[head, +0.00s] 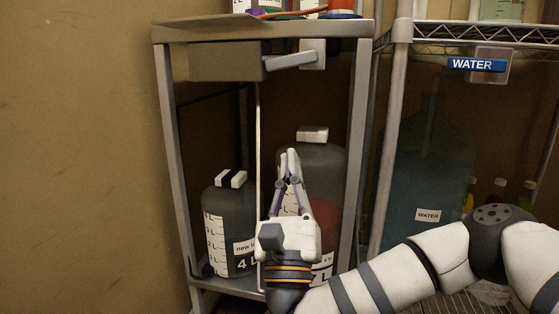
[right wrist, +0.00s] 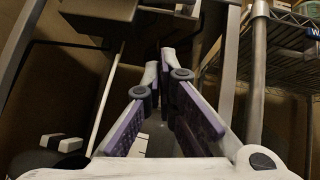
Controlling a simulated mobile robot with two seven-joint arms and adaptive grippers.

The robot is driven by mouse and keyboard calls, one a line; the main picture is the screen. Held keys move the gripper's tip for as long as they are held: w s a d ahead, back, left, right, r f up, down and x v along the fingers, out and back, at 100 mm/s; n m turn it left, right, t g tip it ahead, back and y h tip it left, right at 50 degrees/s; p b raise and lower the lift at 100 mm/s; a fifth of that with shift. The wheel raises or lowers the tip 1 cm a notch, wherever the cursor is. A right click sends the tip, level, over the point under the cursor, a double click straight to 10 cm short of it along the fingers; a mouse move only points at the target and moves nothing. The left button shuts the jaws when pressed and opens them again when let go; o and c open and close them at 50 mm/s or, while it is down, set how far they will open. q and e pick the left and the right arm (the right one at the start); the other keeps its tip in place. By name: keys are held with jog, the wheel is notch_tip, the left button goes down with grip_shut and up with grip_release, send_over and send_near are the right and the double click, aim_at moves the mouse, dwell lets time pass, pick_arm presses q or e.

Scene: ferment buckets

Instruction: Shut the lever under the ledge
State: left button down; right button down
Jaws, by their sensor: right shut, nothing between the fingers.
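A grey box (head: 222,63) is fixed under the ledge (head: 215,30) of the metal stand. A light grey lever (head: 290,61) sticks out from its right side, tilted slightly up to the right, with its outer end in front of a pale plate (head: 313,54). The box also shows at the top left of the right wrist view (right wrist: 102,12), with the lever near the top middle (right wrist: 168,12). My right gripper (head: 290,152) is shut and empty, pointing up, below the lever and apart from it. Its fingertips show in the right wrist view (right wrist: 160,60). My left gripper is out of view.
Below stand a small dark bucket (head: 229,200) with a 4 L mark and a larger bucket (head: 325,160), partly hidden by my right gripper. A thin pale tube (head: 259,140) hangs from the box. A wire rack (head: 480,38) with a water container (head: 425,180) stands at right.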

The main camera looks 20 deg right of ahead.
aim_at(291, 61)
jog(key=w+d+r+b, duration=0.1)
jog(key=w+d+r, duration=0.1)
jog(key=w+r, duration=0.5)
notch_tip(291, 61, up, 4)
jog(key=shift+r+b, duration=0.1)
jog(key=shift+b, duration=0.3)
jog(key=shift+w+a+r+p, duration=0.15)
jog(key=shift+a+r+p, duration=0.1)
jog(key=shift+r, duration=0.25)
jog(key=shift+w+a+r+p, duration=0.1)
jog(key=shift+a+r+p, duration=0.1)
jog(key=shift+r, duration=0.25)
